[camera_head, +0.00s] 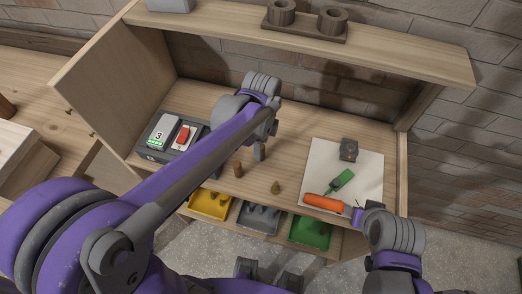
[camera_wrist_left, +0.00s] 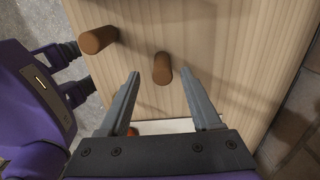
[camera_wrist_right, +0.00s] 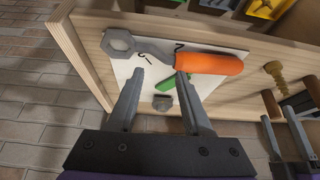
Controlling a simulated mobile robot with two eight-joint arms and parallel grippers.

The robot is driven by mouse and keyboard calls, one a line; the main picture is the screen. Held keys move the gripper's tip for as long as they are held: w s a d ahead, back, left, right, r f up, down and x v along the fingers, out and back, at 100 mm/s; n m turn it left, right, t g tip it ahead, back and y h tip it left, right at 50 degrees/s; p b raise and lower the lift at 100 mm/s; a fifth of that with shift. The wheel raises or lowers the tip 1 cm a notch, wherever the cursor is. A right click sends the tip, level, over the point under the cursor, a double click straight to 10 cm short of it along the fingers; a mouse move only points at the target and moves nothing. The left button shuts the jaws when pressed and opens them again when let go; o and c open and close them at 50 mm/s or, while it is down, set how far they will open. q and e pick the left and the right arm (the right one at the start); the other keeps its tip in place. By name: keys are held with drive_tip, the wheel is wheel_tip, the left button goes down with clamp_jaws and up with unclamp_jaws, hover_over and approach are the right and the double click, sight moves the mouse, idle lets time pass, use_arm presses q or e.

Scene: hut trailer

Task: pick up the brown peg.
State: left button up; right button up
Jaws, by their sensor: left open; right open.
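A brown peg (camera_head: 237,169) stands on the wooden shelf board, just left of and in front of my left gripper (camera_head: 262,150) in the head view. The left wrist view shows two brown pegs: one (camera_wrist_left: 162,68) lies in line with the gap between the open left fingers (camera_wrist_left: 160,98), beyond their tips, and another (camera_wrist_left: 97,40) is nearer the front edge. In the head view the left gripper hides part of the board. My right gripper (camera_wrist_right: 158,75) is open and empty by the orange-handled tool (camera_wrist_right: 208,63).
A grey box with a red switch (camera_head: 183,134) stands at left. A brass-coloured piece (camera_head: 276,187) stands front of middle. A white sheet (camera_head: 318,160) carries a green tool (camera_head: 342,180) and a dark block (camera_head: 349,149). Yellow, grey and green bins (camera_head: 210,204) hang below the front edge.

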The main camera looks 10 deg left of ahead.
use_arm(q)
drive_tip(key=f, duration=0.5)
drive_tip(key=shift+w+a+f, duration=0.1)
drive_tip(key=shift+w+a, duration=0.05)
drive_tip(key=shift+w, duration=0.05)
clamp_jaws()
